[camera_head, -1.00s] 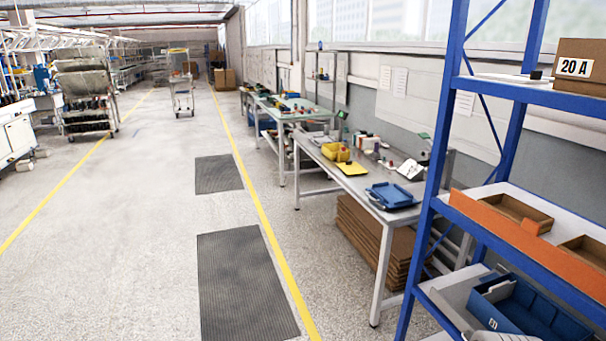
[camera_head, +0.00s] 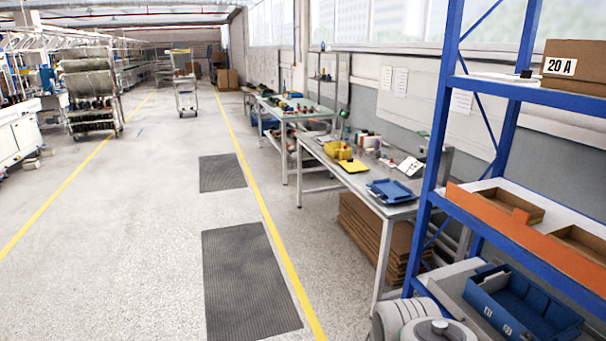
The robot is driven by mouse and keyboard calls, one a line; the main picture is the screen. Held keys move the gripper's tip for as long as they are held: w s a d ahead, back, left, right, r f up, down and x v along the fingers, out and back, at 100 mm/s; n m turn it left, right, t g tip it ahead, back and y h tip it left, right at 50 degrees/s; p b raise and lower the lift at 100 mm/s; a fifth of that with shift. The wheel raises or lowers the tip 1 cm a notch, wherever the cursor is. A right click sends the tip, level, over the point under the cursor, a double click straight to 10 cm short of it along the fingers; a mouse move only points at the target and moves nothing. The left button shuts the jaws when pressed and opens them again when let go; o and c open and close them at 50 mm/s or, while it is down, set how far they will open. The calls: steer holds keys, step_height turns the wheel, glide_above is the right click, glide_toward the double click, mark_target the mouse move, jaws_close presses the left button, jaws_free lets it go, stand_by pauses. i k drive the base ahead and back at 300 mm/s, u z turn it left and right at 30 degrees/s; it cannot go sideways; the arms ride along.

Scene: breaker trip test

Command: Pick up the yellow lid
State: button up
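A flat yellow lid (camera_head: 354,167) lies on the grey workbench (camera_head: 346,179), close to its left edge. A yellow bin (camera_head: 338,150) stands just behind it on the same bench. My gripper is not in view. A grey rounded part of my own arm (camera_head: 432,325) shows at the bottom edge, well in front of the bench, so I cannot see what my gripper holds.
A blue tray (camera_head: 391,192) lies at the bench's near end. A blue shelf rack (camera_head: 429,170) with an orange-fronted shelf and a blue bin (camera_head: 522,308) stands at the right. Cardboard (camera_head: 372,232) is stacked under the bench. The floor with dark mats (camera_head: 248,282) is clear at left.

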mark_target(351, 165)
steer(key=z, duration=0.2)
steer(key=i, duration=2.55)
steer(key=u, duration=0.45)
steer(key=i, duration=2.65)
steer(key=u, duration=0.55)
